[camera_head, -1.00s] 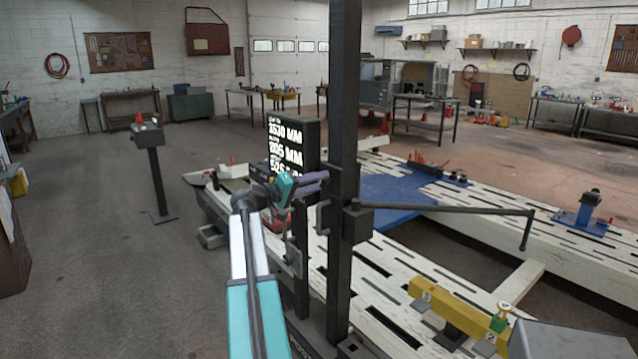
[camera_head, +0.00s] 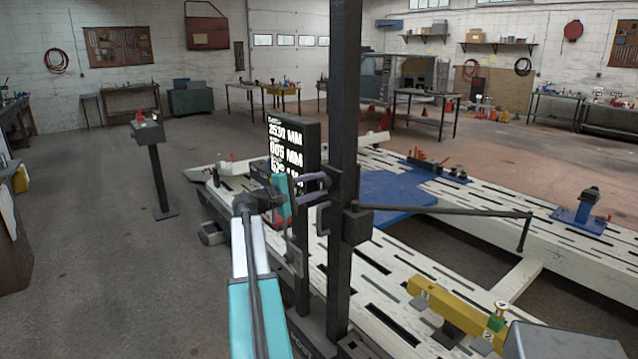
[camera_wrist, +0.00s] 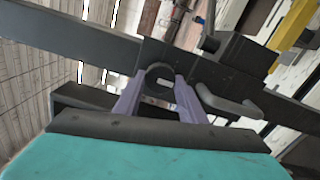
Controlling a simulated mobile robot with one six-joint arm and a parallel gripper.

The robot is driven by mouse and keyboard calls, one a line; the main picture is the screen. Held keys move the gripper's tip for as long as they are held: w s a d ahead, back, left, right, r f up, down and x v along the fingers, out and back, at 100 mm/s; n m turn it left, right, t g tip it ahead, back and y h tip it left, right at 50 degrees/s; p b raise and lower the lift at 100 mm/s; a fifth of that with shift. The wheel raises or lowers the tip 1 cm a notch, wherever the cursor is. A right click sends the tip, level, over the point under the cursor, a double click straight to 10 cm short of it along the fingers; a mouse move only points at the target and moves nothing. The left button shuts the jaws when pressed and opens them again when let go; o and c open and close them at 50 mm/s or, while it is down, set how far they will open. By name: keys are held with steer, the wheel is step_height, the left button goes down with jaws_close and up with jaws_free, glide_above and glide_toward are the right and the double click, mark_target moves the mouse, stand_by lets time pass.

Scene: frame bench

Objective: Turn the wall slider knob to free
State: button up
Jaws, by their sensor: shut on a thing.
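The wall slider is a dark block on the black upright column (camera_head: 345,90). In the wrist view its round dark knob (camera_wrist: 160,70) sits between the tips of my two purple fingers. My gripper (camera_wrist: 160,82) is shut on the knob. In the head view my gripper (camera_head: 325,189) reaches the column from the left, with one finger above the other. The knob is mostly hidden there by the fingers. Any free or lock marking on it cannot be read.
A dark curved handle (camera_wrist: 232,104) is close beside my fingers. A long dark horizontal arm (camera_head: 445,209) extends right from the column. A readout screen (camera_head: 287,150) stands just behind my gripper. The slotted white bench (camera_head: 400,272) lies below.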

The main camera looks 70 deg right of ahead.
stand_by(0.4)
steer(key=o, duration=1)
steer(key=shift+w+a, duration=0.1)
steer(key=shift+a, duration=0.05)
steer(key=shift+o, duration=0.2)
steer(key=b+v, duration=0.2)
steer(key=v, duration=1.1)
steer(key=shift+a+b, duration=0.3)
steer(key=shift+b, duration=0.05)
steer(key=shift+w, duration=0.15)
